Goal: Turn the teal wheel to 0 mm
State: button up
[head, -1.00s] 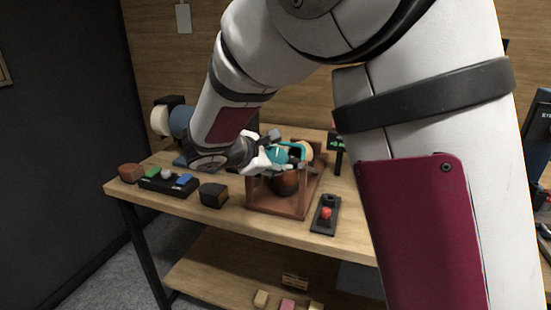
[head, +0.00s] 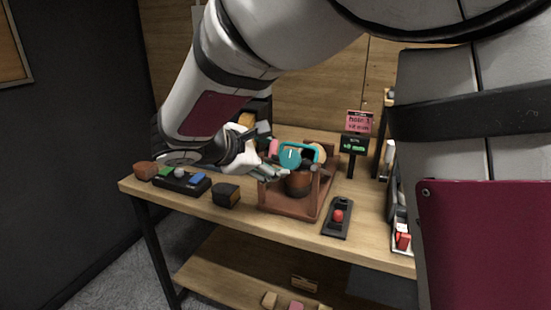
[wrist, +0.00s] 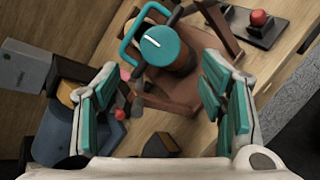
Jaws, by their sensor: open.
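The teal wheel (head: 290,155) is a round knob with a white line on its face, joined to a teal loop-shaped handle (head: 312,150). It sits on a brown wooden frame (head: 292,208) with a dark brown rounded body (head: 299,184) under it. In the wrist view the wheel (wrist: 160,45) lies beyond my fingertips, between their lines, with the white line slanting. My gripper (wrist: 155,85) is open and empty, with teal finger pads. In the head view my gripper (head: 268,168) is just left of the wheel. I cannot read a millimetre scale on it.
A black box with a red button (head: 338,216) stands right of the frame. A pink sign (head: 360,122) and a green display (head: 354,146) stand behind, their text too small to read surely. A dark block (head: 226,195) and a tray of coloured blocks (head: 183,181) lie left.

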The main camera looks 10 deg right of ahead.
jog(key=shift+v, duration=1.8)
jog(key=shift+s, duration=0.1)
jog(key=s+d+m+g+y, duration=0.1)
jog(key=s+d+m+g, duration=0.25)
jog(key=s+d, duration=0.35)
jog(key=s+d+m+g+y, duration=0.2)
jog(key=s+d+m, duration=0.25)
jog(key=s, duration=0.55)
jog(key=s+a+f+m+y, duration=0.1)
jog(key=s+f+m+y, duration=0.2)
jog(key=s, duration=0.6)
jog(key=s+a+f+m+y, duration=0.15)
jog(key=s+m+y, duration=0.3)
jog(key=s, duration=0.45)
notch_tip(320, 180, up, 14)
jog(key=t+p, duration=0.2)
jog(key=p, duration=1.1)
jog(key=shift+w+m+h, duration=0.15)
jog(key=shift+m+h, duration=0.2)
